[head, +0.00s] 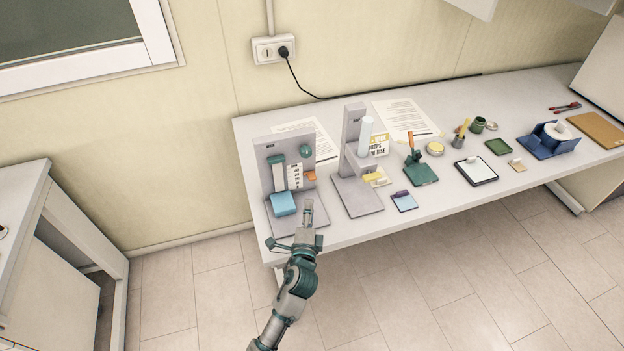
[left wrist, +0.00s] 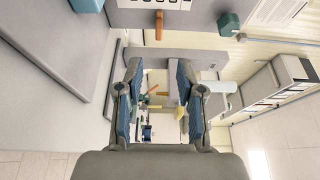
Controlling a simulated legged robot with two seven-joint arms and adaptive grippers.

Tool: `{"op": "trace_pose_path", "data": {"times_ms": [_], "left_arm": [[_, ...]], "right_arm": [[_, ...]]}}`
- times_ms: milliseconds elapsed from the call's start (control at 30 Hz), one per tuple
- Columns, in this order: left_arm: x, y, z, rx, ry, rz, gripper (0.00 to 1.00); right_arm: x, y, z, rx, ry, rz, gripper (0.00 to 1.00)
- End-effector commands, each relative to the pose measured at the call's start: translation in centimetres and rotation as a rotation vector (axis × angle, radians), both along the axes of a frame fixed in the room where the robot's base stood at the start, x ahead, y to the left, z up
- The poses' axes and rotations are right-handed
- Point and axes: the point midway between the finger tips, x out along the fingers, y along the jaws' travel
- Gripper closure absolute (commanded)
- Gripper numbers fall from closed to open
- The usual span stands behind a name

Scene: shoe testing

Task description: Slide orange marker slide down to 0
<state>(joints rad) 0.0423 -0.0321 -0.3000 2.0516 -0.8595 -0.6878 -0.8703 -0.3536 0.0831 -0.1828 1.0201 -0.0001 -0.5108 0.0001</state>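A grey testing device (head: 265,160) with an upright panel stands at the left end of the table. A white scale (head: 294,176) is on its panel, and the small orange marker slide (head: 311,176) sticks out at the scale's right side. In the left wrist view the orange marker (left wrist: 159,25) hangs beside the scale (left wrist: 150,3), near the top. My left gripper (head: 308,208) is in front of the device, below the marker in the head view. In the left wrist view its fingers (left wrist: 158,72) are spread with nothing held, and the marker is beyond them. The scale's numbers are too small to read.
A light blue block (head: 283,203) sits on the device's base, and a teal knob (head: 305,150) is on the panel. A second grey stand (head: 358,192) is close on the right. Several small items fill the table (head: 440,205) further right.

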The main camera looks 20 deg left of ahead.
Motion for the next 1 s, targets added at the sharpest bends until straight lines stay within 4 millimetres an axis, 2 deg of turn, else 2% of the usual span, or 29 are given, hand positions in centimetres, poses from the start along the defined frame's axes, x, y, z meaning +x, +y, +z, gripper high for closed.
{"op": "trace_pose_path", "data": {"times_ms": [33,100,167,300,500,700,933,967,1000], "left_arm": [[1.4,0.3,0.1,0.003,-0.003,0.001,0.62],[3.1,0.7,0.1,0.001,-0.002,0.001,0.62],[4.5,0.9,0.1,0.002,-0.001,0.001,0.62],[7.5,1.6,0.1,0.0,-0.001,0.0,0.62],[10.5,2.2,0.0,0.0,0.0,0.0,0.62],[11.6,2.4,0.0,-0.001,0.0,0.0,0.62],[11.6,2.4,0.0,-0.001,0.0,0.0,0.62],[11.6,2.4,0.0,-0.001,0.0,0.0,0.68],[11.6,2.4,0.0,-0.001,0.0,0.0,0.78]], "right_arm": [[-1.2,-0.2,-0.2,-0.004,0.017,0.001,0.6],[-2.2,-0.6,-0.4,-0.009,0.033,0.002,0.6],[-2.5,-0.9,-0.5,-0.013,0.037,0.004,0.6],[-1.7,-1.3,-0.4,-0.017,0.025,0.005,0.6],[0.3,-0.7,0.1,-0.009,-0.004,0.004,0.6],[0.6,-0.1,0.3,-0.003,-0.003,0.002,0.6],[0.3,0.2,0.3,0.001,0.002,-0.001,0.6],[0.2,0.2,0.3,0.0,0.003,-0.001,0.6],[0.2,0.1,0.2,0.0,0.004,-0.001,0.6]]}}
